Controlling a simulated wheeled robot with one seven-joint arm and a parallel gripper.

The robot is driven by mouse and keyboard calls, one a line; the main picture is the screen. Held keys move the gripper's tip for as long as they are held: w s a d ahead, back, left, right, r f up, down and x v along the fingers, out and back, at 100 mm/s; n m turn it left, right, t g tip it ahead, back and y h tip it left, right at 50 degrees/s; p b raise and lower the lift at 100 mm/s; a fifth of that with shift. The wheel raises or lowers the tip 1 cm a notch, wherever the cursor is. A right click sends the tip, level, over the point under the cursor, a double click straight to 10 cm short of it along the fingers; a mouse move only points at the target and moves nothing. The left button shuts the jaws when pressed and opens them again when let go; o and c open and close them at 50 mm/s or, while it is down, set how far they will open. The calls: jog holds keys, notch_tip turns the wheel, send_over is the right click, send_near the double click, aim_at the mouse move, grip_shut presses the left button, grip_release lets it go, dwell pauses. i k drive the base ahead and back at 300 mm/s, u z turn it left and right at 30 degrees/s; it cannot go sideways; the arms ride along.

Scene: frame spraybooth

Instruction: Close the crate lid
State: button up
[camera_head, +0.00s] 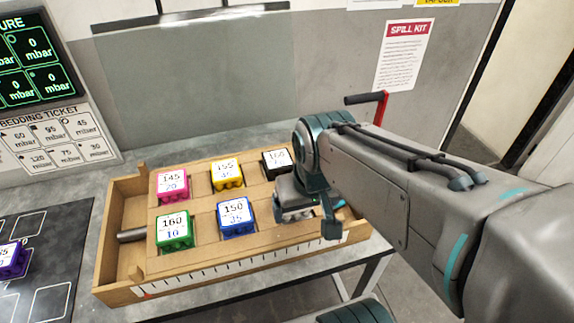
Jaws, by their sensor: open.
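A wooden crate (112,237) stands on the grey table in the middle of the view. A wooden panel with square pockets (203,208) covers most of its top; I cannot tell for sure that it is the lid. My gripper (302,213) is open and over the panel's right part. My arm and gripper hide the crate's right end and whatever is between the fingers; I cannot tell whether they touch anything.
Pink (173,183), yellow (226,174), black (276,161), green (174,229) and blue (236,214) labelled blocks sit in the panel's pockets. A dark mat (45,265) with a purple block (12,259) lies at the left. A red-and-black crank handle (381,103) stands behind my arm.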

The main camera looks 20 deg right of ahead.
aim_at(161, 18)
jog(key=u, duration=0.05)
jog(key=k, duration=1)
jog(key=u, duration=0.95)
jog(key=i, duration=0.7)
jog(key=z, duration=1)
jog(key=i, duration=0.5)
